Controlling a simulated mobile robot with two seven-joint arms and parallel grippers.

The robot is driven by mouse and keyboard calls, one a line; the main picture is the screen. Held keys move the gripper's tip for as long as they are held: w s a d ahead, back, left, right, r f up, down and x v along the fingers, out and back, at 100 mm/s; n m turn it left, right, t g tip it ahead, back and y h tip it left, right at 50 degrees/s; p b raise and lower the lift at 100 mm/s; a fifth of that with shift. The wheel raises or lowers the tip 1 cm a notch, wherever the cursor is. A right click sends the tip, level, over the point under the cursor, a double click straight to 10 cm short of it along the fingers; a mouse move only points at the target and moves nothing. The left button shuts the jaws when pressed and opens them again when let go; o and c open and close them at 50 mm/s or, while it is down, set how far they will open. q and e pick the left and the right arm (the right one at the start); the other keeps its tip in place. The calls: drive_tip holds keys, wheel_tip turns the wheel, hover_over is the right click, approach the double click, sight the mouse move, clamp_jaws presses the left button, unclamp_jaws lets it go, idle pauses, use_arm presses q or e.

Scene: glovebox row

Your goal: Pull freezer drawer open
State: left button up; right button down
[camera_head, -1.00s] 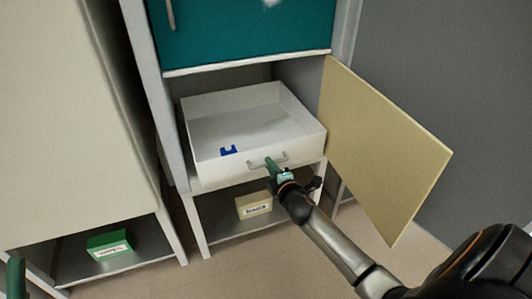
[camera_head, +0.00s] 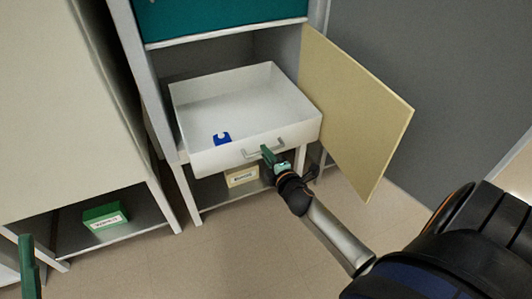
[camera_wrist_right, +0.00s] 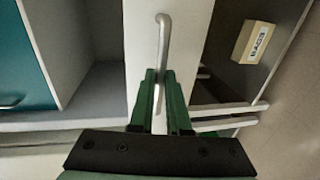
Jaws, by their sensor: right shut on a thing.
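The white freezer drawer (camera_head: 250,98) is pulled well out of its cabinet opening in the head view, with a blue piece (camera_head: 222,139) lying inside near its front left. A bar handle (camera_head: 280,142) is on the drawer front, and it also shows in the right wrist view (camera_wrist_right: 163,40). My right gripper (camera_head: 268,154) is shut on the handle; in the right wrist view its green fingers (camera_wrist_right: 160,82) lie on either side of the bar. A green finger of my left gripper (camera_head: 28,262) shows at the lower left edge, away from the drawer; its opening cannot be seen.
A cream door (camera_head: 357,115) stands open to the right of the drawer. A teal panel (camera_head: 220,15) is above. A beige labelled box (camera_head: 242,177) is on the shelf below, and a green box (camera_head: 105,215) is under the left cabinet. Floor in front is clear.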

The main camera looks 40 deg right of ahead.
drive_tip(key=c, duration=0.9)
unclamp_jaws()
use_arm(q)
drive_tip(key=w+a+f+n+g+y+p, duration=0.1)
drive_tip(key=w+f+n+g+y+p, duration=0.1)
drive_tip(key=f, duration=0.8)
drive_tip(key=shift+w+f+n+g+y, duration=0.35)
drive_tip(key=shift+w+n+g+y, duration=0.25)
drive_tip(key=shift+w+n+y, duration=0.75)
use_arm(e)
drive_tip(key=v, duration=1.2)
drive_tip(key=shift+s, duration=0.3)
use_arm(q)
drive_tip(key=shift+s+m+y, duration=0.25)
drive_tip(key=shift+s, duration=0.1)
use_arm(e)
drive_tip(key=shift+r, duration=0.15)
